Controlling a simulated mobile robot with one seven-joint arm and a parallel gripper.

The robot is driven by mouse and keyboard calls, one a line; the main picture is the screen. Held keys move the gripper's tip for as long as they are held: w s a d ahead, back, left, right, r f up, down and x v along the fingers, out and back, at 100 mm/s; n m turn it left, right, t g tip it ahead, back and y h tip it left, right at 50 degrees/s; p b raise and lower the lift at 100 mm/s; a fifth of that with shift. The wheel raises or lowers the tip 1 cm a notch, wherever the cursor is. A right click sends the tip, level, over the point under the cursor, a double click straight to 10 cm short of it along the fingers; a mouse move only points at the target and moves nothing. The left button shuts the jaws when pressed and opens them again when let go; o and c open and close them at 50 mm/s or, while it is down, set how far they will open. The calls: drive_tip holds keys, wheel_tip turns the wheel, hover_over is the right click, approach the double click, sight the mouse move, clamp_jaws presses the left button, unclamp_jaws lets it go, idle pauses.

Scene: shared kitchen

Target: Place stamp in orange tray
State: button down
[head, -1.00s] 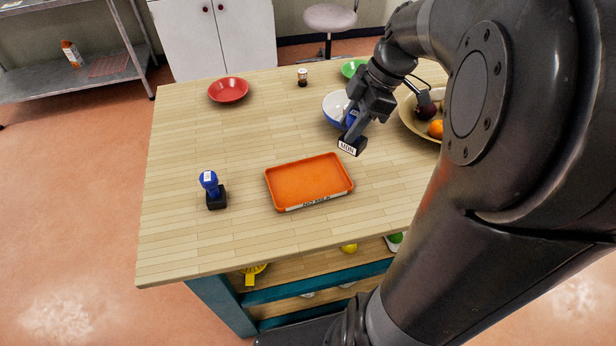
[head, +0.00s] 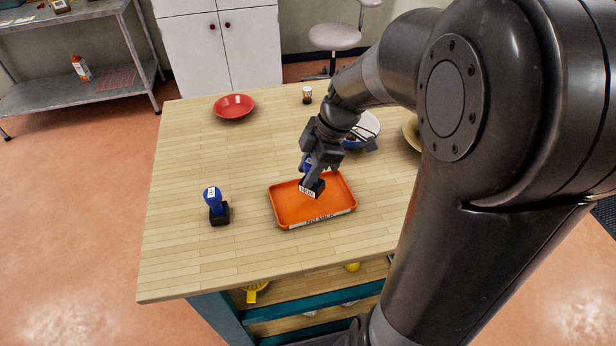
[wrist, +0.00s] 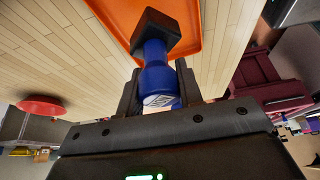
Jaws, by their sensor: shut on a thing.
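The orange tray (head: 290,212) lies on the wooden table, with a white label on its front edge. My gripper (head: 307,176) is over the back right part of the tray. It is shut on a stamp (wrist: 154,52) with a blue handle and a black base; in the wrist view the base points away from my gripper, against the orange of the tray (wrist: 118,22). In the head view the held stamp (head: 317,187) is partly hidden by my fingers. I cannot tell whether its base touches the tray. A second blue and black stamp (head: 215,206) stands upright left of the tray.
A red bowl (head: 234,107) and a small jar (head: 307,95) stand at the back of the table. A bowl (head: 367,127) behind my arm and a larger yellowish bowl (head: 411,133) are partly hidden. The table (head: 190,160) is clear at left.

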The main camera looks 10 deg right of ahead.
drive_tip(key=shift+f, duration=1.8)
drive_tip(key=c, duration=1)
unclamp_jaws()
drive_tip(key=shift+f, duration=0.1)
drive_tip(key=v, duration=1.1)
drive_tip(key=s+r+m+t+h, duration=0.4)
drive_tip(key=s+m, duration=1)
drive_tip(key=m, duration=0.4)
drive_tip(key=shift+a+r+t+h, duration=0.25)
drive_tip(key=shift+a+t, duration=0.25)
drive_tip(key=shift+t, duration=0.3)
